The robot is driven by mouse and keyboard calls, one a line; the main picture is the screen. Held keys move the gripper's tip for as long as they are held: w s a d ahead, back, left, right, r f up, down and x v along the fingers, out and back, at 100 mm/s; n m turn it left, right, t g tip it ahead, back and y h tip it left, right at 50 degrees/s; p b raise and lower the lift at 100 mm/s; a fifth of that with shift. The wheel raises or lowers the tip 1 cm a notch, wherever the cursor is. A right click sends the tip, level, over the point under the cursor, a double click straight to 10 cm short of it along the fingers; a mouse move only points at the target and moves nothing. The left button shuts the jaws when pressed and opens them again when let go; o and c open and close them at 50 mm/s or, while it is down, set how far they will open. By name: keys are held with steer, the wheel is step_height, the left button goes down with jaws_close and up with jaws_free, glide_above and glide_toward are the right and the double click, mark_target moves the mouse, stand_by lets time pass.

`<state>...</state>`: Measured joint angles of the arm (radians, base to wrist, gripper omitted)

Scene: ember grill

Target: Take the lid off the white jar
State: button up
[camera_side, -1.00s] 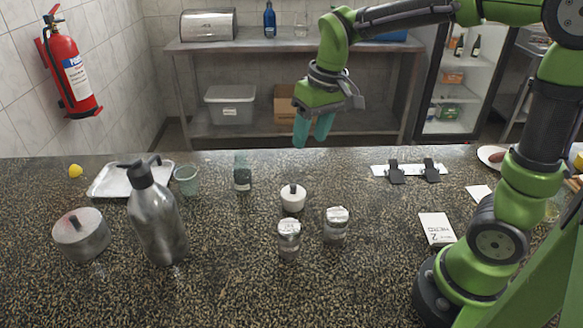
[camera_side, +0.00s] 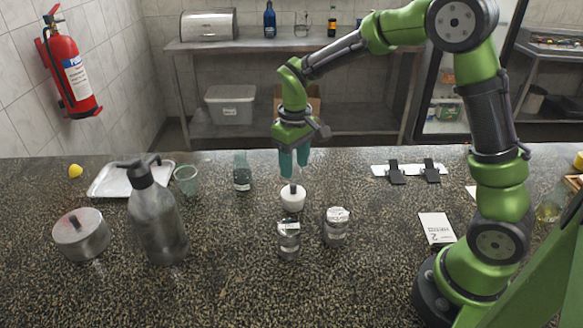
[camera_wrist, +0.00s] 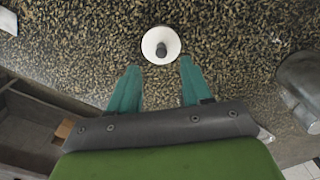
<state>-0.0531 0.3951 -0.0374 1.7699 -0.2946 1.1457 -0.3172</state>
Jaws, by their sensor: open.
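The white jar (camera_side: 292,202) stands upright on the speckled counter. Its white lid with a dark knob (camera_wrist: 161,48) is on top, and the knob also shows in the side view (camera_side: 292,188). My gripper (camera_side: 293,173) has two teal fingers pointing down, just above the jar. In the wrist view the fingers (camera_wrist: 154,78) are spread apart and empty, and the lid lies just beyond their tips, roughly midway between them. The fingers do not appear to touch the knob.
A tall metal pump bottle (camera_side: 157,218), a lidded pot (camera_side: 80,237) and a glass (camera_side: 186,181) are further left.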

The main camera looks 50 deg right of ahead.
mark_target(293, 185)
steer(key=shift+w+f, duration=0.1)
steer(key=shift+f, duration=2.95)
jaws_close()
